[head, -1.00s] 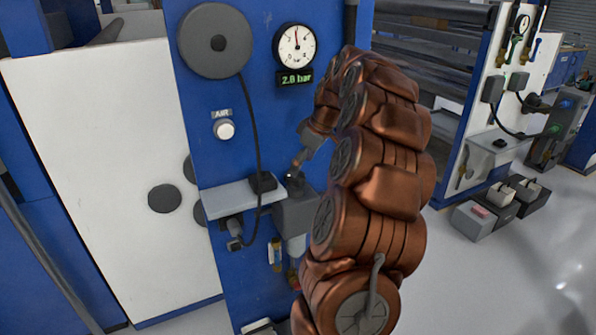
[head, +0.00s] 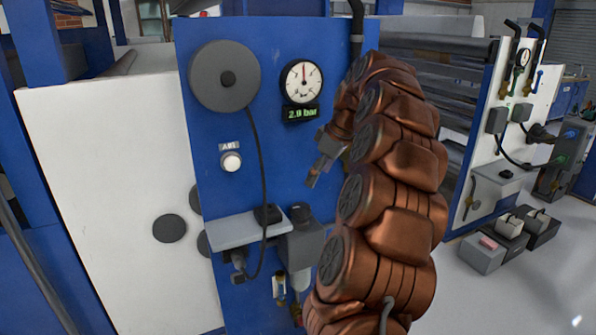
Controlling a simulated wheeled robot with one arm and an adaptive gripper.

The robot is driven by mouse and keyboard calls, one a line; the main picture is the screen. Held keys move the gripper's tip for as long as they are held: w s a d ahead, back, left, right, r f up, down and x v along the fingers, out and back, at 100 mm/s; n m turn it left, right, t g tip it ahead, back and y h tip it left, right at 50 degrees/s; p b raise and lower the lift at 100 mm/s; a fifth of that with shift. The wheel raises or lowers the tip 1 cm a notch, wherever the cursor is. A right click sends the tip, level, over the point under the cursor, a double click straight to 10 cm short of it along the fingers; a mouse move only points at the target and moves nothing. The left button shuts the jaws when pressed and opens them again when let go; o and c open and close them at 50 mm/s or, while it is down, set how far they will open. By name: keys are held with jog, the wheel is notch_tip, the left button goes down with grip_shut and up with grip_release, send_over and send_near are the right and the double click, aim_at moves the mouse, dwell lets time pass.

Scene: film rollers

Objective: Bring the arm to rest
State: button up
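My copper-coloured arm rises from the bottom of the head view and bends over at the top. My gripper (head: 312,180) hangs at the arm's left side, in front of the blue panel (head: 285,165). It points down and to the left. Its fingers are small and partly hidden by the arm, so I cannot tell whether they are open or shut. I see no object in it. A grey regulator with a dark knob (head: 300,213) is below the gripper, and a gap shows between them.
The blue panel carries a grey reel (head: 225,76), a gauge (head: 302,81) reading about 2.8 or 2.9 bar, a white AIR button (head: 231,162) and a grey shelf (head: 233,231). Grey boxes (head: 483,254) stand on the floor at right. Open floor lies at lower right.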

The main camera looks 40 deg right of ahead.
jog(key=s+a+g+p, duration=0.1)
jog(key=s+a+g, duration=0.1)
jog(key=a, duration=1.2)
jog(key=s+a+g+p, duration=0.1)
jog(key=s+a+p, duration=0.1)
jog(key=a, duration=1.3)
jog(key=s+a+f+m+g, duration=0.1)
jog(key=s+a+f, duration=0.2)
jog(key=s, duration=0.4)
jog(key=s+a+f+m+g+p, duration=0.1)
jog(key=s+a+f, duration=0.2)
jog(key=s, duration=0.4)
jog(key=s+a+f+m+g+h+p, duration=0.1)
jog(key=s+a+f, duration=0.2)
jog(key=s, duration=0.5)
jog(key=shift+a, duration=0.35)
jog(key=shift+d+m, duration=0.1)
jog(key=shift+m, duration=0.2)
